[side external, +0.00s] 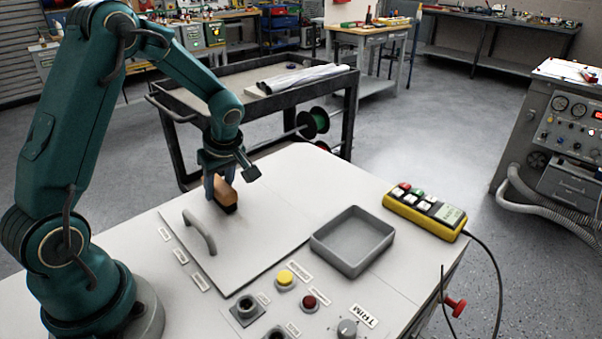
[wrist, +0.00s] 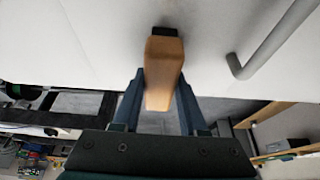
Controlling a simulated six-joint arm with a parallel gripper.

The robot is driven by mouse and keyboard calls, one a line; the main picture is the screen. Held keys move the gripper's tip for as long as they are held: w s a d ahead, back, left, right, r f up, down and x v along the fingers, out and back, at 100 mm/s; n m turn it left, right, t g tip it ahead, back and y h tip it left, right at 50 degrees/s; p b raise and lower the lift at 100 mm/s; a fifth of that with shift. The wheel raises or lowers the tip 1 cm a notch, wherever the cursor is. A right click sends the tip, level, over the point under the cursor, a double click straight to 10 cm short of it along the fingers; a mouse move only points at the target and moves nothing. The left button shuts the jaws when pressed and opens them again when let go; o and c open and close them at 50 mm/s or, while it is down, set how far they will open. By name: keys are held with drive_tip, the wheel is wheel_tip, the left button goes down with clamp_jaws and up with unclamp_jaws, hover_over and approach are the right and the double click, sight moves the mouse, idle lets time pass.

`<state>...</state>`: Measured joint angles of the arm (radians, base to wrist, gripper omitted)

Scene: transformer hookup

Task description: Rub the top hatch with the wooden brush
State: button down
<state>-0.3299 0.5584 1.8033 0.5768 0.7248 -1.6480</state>
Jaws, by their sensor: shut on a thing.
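The wooden brush (side external: 225,193) has an orange-brown wood body and a dark lower end. My gripper (side external: 219,182) is shut on it, and it points down at the far part of the top hatch (side external: 245,245). In the wrist view the brush (wrist: 163,72) sits between the two fingers of my gripper (wrist: 160,85), its dark end at the pale surface. I cannot tell for sure whether that end touches the hatch. The hatch is a flat light-grey panel with a curved grey handle (side external: 201,232), which also shows in the wrist view (wrist: 262,50), beside the brush.
A grey open tray (side external: 352,240) stands right of the hatch, empty. A yellow button pendant (side external: 425,211) lies beyond it. Yellow (side external: 285,278) and red (side external: 309,301) buttons and a knob (side external: 347,328) rise in front. A black cart (side external: 255,85) stands behind the worktop.

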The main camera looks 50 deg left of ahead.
drive_tip(key=shift+s+d, duration=0.15)
drive_tip(key=shift+s, duration=0.25)
drive_tip(key=shift+d, duration=6.85)
wheel_tip(320, 180, up, 8)
drive_tip(key=shift+r, duration=0.15)
